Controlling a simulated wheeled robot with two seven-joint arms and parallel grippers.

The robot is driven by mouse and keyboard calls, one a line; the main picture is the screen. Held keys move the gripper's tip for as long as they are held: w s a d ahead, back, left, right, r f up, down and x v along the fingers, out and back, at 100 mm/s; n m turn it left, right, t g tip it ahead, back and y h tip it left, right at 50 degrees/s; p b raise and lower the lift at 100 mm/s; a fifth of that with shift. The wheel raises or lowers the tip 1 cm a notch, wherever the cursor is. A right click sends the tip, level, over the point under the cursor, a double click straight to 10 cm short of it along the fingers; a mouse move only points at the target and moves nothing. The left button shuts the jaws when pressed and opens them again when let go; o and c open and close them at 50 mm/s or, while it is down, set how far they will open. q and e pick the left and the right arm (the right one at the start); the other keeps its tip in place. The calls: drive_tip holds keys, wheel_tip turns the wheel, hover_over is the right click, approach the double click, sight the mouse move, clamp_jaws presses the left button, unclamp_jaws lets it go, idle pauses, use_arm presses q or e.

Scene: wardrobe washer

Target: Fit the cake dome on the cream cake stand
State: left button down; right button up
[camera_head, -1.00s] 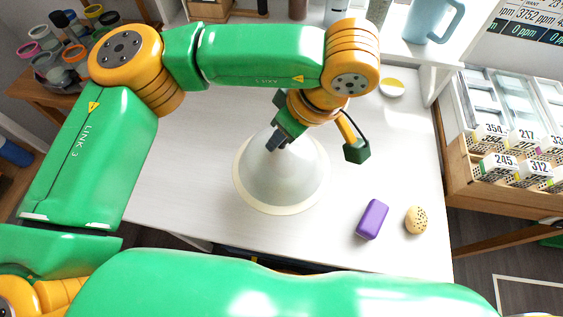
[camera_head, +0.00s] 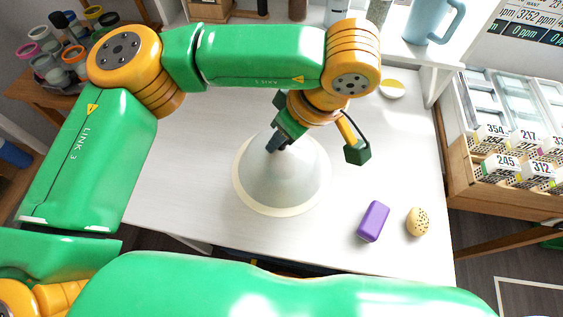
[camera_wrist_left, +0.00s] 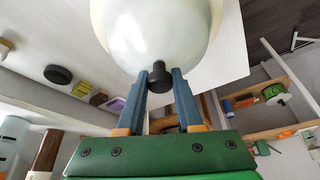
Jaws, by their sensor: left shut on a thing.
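The cake dome (camera_head: 282,180) is a pale, translucent bell shape, upright in the head view. The cream cake stand (camera_head: 243,200) shows as a round rim all around the dome's lower edge. My left gripper (camera_head: 279,142) reaches down to the dome's top. In the left wrist view, its blue fingers (camera_wrist_left: 160,82) are shut on the dome's dark knob (camera_wrist_left: 160,70), with the dome (camera_wrist_left: 155,28) beyond. My right gripper is not in view.
On the white table, a purple block (camera_head: 373,221) and a speckled tan object (camera_head: 417,222) lie right of the stand. A round white-and-yellow item (camera_head: 391,88) lies farther back. A blue mug (camera_head: 432,22) stands on the back shelf. The table left of the stand is clear.

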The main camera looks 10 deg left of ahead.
sight(293, 154)
use_arm(q)
drive_tip(key=shift+f+b, duration=0.3)
drive_tip(key=shift+b, duration=0.05)
drive_tip(key=shift+c, duration=0.8)
unclamp_jaws()
drive_tip(key=shift+r, duration=0.15)
drive_tip(key=v, duration=0.6)
drive_tip(key=shift+d+r, duration=0.1)
drive_tip(key=shift+r, duration=0.05)
drive_tip(key=shift+s+d+r, duration=0.1)
drive_tip(key=shift+s+r, duration=0.1)
drive_tip(key=shift+r, duration=0.15)
drive_tip(key=shift+f, duration=0.1)
